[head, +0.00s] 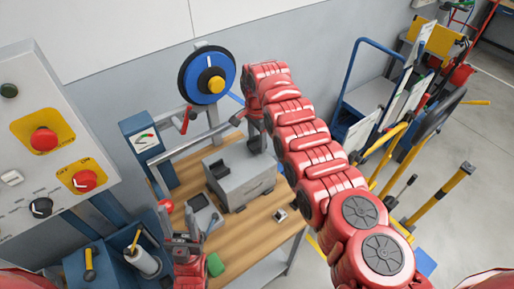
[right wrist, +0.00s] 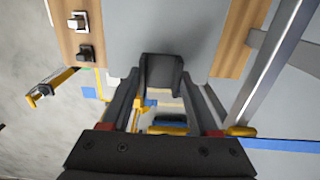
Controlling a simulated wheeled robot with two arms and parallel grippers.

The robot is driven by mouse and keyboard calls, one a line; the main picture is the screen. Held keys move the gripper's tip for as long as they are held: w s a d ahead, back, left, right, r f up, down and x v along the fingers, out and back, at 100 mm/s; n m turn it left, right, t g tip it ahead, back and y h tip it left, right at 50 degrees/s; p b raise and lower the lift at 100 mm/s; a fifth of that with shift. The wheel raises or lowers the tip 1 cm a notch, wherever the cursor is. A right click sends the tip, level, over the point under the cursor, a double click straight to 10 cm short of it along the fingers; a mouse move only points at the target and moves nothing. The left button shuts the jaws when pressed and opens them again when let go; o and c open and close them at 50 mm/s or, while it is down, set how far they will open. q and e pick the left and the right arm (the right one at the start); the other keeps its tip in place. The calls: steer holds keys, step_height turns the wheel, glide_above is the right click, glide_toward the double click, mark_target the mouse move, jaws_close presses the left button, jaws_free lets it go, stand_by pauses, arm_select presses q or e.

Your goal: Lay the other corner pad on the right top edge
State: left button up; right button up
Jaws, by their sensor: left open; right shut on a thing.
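A grey box (head: 240,175) stands on the wooden table. One dark corner pad (head: 218,169) lies on its left top edge. My right arm reaches over from the right, and my right gripper (head: 257,140) is at the box's right top edge. In the right wrist view, that gripper is shut on the other dark corner pad (right wrist: 161,72), which is at the edge of the grey box (right wrist: 180,25). I cannot tell whether this pad rests on the edge. My left gripper (head: 187,240) is open and empty, low at the table's front left, apart from the box.
A blue reel (head: 207,75) stands behind the table (head: 264,208). A control panel (head: 45,150) stands at the left, carts (head: 375,90) at the right.

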steer(key=shift+f+b, duration=0.4)
steer(key=shift+f, duration=0.55)
steer(key=shift+r, duration=0.1)
steer(key=o, duration=1.3)
steer(key=shift+o, duration=0.2)
